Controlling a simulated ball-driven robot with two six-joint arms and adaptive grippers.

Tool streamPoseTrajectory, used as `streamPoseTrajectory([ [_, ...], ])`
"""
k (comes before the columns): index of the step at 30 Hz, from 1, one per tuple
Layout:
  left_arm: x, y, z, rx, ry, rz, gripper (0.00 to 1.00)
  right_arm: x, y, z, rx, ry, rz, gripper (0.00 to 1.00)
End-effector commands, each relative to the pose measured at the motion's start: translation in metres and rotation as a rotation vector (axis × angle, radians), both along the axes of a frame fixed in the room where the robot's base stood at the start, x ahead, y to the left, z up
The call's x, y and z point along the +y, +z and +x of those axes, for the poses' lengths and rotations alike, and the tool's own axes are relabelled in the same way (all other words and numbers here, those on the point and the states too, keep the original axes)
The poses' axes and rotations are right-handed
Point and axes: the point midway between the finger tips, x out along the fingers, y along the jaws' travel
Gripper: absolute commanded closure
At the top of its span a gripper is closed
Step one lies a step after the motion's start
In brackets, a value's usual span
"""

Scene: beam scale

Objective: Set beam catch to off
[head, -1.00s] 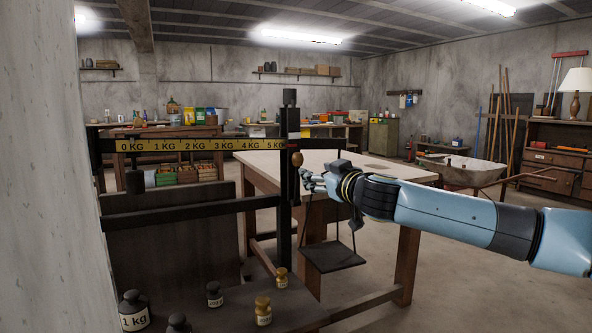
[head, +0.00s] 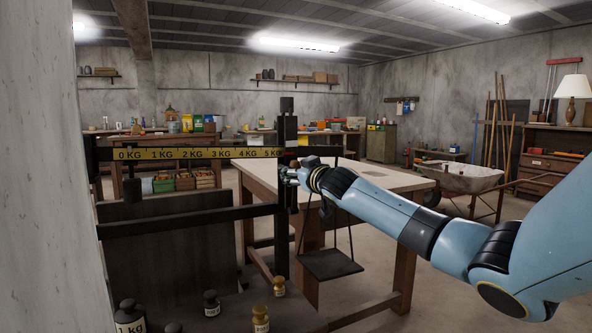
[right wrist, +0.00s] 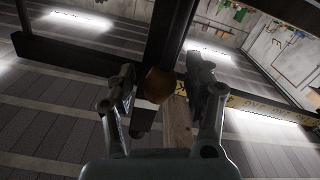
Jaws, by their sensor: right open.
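The beam scale's dark post (head: 286,112) stands left of my right arm, and the yellow beam (head: 200,153) marked in KG runs left from it. A round brown wooden knob, seemingly the beam catch's, shows in the right wrist view (right wrist: 157,85) at the post. My right gripper (head: 290,174) is at the post just below beam height. In the right wrist view its open fingers (right wrist: 157,98) are on either side of the knob; I cannot tell whether they touch it. In the head view the gripper and wrist largely hide the knob. My left gripper is out of view.
A flat pan (head: 330,265) hangs right of the post, below my right arm. Several weights, including a brass one (head: 260,318), stand on the scale's base. A pale wooden table (head: 385,180) is behind. A concrete pillar (head: 35,180) fills the left edge.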

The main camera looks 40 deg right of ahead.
Motion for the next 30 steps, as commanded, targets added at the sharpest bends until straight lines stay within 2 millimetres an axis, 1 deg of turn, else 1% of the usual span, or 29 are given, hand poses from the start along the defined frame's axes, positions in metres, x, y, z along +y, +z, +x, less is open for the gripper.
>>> streamPoseTrajectory([
  [2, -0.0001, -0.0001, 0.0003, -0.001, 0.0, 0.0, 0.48, 0.0001, 0.0, -0.0002, 0.0, 0.0, 0.0, 0.48],
  [3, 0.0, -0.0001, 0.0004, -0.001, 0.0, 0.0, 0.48, 0.0, 0.0, -0.0002, 0.0, 0.0, 0.0, 0.51],
  [12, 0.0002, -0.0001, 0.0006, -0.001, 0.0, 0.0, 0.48, 0.0, 0.0001, -0.0003, 0.0, 0.0, 0.0, 0.9],
  [14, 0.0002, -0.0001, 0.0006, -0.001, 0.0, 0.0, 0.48, 0.0001, 0.0001, -0.0004, 0.0, 0.0, 0.0, 0.98],
  [15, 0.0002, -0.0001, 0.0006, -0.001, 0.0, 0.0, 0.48, 0.0001, 0.0001, -0.0004, 0.0, 0.0, 0.0, 1.0],
  [25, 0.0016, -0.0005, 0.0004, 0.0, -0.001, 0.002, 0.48, 0.0001, -0.0002, -0.0004, -0.001, 0.0, 0.0, 1.0],
  [30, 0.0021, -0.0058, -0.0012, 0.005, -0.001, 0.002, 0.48, -0.0003, -0.0016, -0.0002, -0.006, 0.0, -0.004, 1.0],
])
